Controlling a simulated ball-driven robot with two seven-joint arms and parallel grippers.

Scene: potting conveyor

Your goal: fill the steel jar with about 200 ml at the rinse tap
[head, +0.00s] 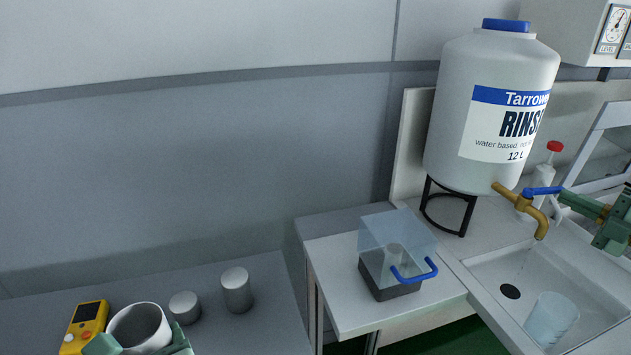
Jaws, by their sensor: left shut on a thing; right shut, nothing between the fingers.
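The steel jar (140,327) is at the bottom left, its open mouth tilted toward me. My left gripper (138,345) is shut on it, with green fingers at either side; its lower part is cut off by the frame. The brass rinse tap (524,209) sticks out from the foot of the white rinse tank (495,105), over the sink (488,278). Its blue lever (543,190) points right. My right gripper (566,199) is shut and empty, its tip at the lever's end; I cannot tell if they touch. A faint thin line shows below the spout.
A translucent beaker (552,318) stands in the sink, right of the drain (510,291). A clear box with a blue handle (397,250) stands on the white counter (335,290). Two grey cylinders (237,290) (185,307) and a yellow meter (84,327) are near the jar. A red-capped bottle (543,178) stands behind the tap.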

